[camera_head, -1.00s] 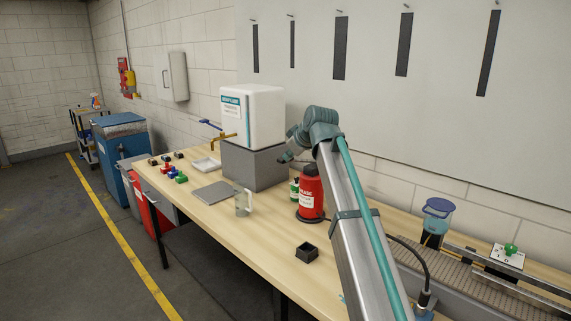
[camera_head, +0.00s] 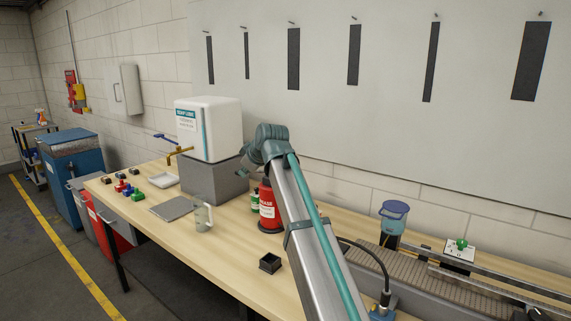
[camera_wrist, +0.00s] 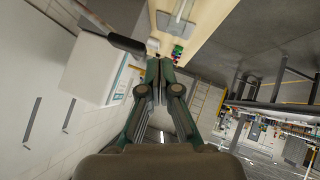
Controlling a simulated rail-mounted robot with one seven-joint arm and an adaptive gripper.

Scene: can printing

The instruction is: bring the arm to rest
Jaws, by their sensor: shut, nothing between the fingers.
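My gripper (camera_wrist: 158,85) is in the wrist view, with its two fingers together and nothing between them. In the head view my arm rises from the lower middle and bends at a teal joint in front of the grey block. The gripper end is hidden or too small to make out there. In the wrist view the fingers point toward the bench and the white dispenser, apart from any object that I can see.
A white dispenser (camera_head: 222,130) stands on a grey block (camera_head: 212,184). A red bottle (camera_head: 266,208) stands close beside my arm. A clear mug (camera_head: 203,217) and a black open box (camera_head: 270,263) are on the bench (camera_head: 225,245). A conveyor (camera_head: 410,265) runs at right.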

